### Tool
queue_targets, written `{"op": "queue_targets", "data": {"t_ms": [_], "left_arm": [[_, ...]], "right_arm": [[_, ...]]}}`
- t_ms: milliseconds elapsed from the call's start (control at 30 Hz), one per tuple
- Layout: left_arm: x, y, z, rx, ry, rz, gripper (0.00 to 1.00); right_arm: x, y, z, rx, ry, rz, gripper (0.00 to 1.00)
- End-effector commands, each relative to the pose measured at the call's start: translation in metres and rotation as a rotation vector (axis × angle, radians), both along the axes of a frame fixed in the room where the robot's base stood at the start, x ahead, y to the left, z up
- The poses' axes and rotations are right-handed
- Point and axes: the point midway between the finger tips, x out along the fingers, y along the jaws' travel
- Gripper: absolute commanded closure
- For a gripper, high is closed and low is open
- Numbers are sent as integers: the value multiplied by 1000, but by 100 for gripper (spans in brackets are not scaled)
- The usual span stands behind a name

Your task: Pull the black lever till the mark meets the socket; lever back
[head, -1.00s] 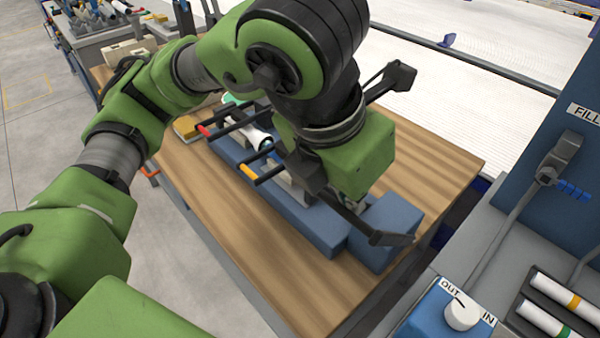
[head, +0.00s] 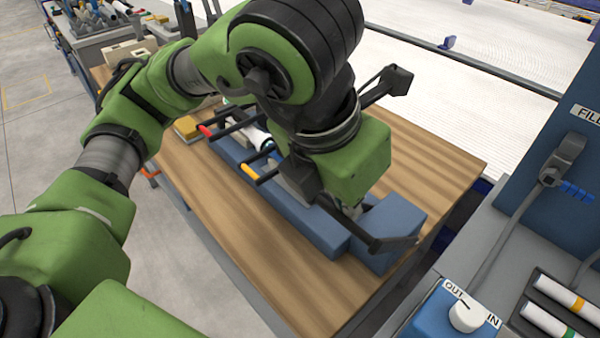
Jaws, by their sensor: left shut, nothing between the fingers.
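My left gripper (head: 353,208) is mostly hidden under its green wrist, above the right end of a long blue fixture (head: 305,222). It is shut and empty; its fingertips barely show. A black bar with a block end (head: 390,243) sticks out below the wrist over the blue end block (head: 398,222). A similar black bar (head: 396,80) sticks out above the wrist. I cannot tell whether either is the black lever. White pipe pieces (head: 254,134) lie on the fixture, partly covered by my arm. The mark and the socket cannot be made out. My right gripper is out of view.
Black rods with red (head: 206,131) and yellow (head: 249,170) ends stick out from the fixture. The wooden table (head: 240,245) is bare in front. At lower right stand a blue box with an OUT/IN knob (head: 466,316) and white pipes (head: 548,319).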

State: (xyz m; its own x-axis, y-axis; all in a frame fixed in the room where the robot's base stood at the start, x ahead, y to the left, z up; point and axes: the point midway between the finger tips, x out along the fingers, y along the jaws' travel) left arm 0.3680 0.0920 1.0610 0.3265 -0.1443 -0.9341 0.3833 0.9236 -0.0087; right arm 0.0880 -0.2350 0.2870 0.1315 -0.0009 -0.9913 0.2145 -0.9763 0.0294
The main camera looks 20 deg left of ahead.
Motion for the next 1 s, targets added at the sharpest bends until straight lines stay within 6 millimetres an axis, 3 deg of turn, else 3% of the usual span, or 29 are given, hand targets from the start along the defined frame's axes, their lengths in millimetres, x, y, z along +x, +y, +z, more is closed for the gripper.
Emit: {"op": "queue_targets", "data": {"t_ms": [33,1000], "left_arm": [[-1,0,-9,2,0,-1,100],[-9,4,-18,2,1,-1,100]], "right_arm": [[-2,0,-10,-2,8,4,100],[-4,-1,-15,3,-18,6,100]]}}
